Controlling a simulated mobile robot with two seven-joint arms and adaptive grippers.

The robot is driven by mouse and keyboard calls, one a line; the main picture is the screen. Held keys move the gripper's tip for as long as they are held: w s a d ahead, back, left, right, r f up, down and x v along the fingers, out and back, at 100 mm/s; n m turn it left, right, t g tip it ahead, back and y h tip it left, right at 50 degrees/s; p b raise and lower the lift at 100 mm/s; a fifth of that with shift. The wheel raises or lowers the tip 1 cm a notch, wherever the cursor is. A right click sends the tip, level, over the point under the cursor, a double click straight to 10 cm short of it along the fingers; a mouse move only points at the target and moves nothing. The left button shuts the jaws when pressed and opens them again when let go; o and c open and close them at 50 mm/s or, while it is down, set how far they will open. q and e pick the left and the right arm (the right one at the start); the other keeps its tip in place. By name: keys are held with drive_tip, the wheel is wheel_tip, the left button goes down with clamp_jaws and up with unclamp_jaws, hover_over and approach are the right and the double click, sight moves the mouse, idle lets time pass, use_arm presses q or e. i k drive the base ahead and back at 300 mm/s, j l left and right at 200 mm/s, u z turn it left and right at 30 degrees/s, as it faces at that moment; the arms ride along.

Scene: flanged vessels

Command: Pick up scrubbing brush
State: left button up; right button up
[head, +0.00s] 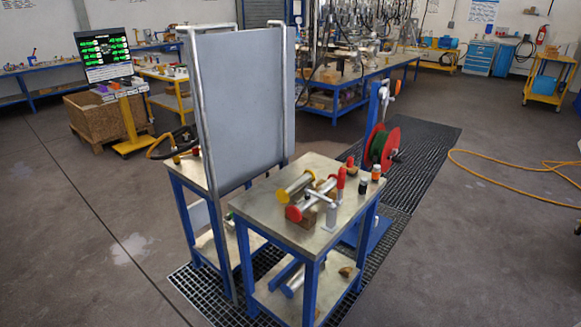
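No scrubbing brush can be made out for certain. A small brown item (345,271) lies on the lower shelf of the near blue-framed table; it is too small to tell what it is. Neither of my grippers is in view.
The near table (285,232) holds flanged pipe pieces, one with a yellow flange (282,195) and one with a red flange (294,213), and small bottles (363,186). A tall grey panel (240,105) stands left of it. A red reel (385,148) stands behind. Floor is open in front and right; a yellow hose (500,172) lies there.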

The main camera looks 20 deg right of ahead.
sight(351, 171)
drive_tip(key=l+u, duration=0.1)
drive_tip(key=u, duration=1.4)
drive_tip(key=k+l, duration=0.1)
drive_tip(key=l, duration=0.85)
drive_tip(key=k+l, duration=0.15)
drive_tip(key=l, duration=0.35)
drive_tip(key=k+l, duration=0.1)
drive_tip(key=l, duration=0.85)
drive_tip(key=k+l+u, duration=0.1)
drive_tip(key=l, duration=0.4)
drive_tip(key=k+l, duration=0.15)
drive_tip(key=l, duration=0.3)
drive_tip(key=k+l, duration=0.1)
drive_tip(key=l, duration=0.35)
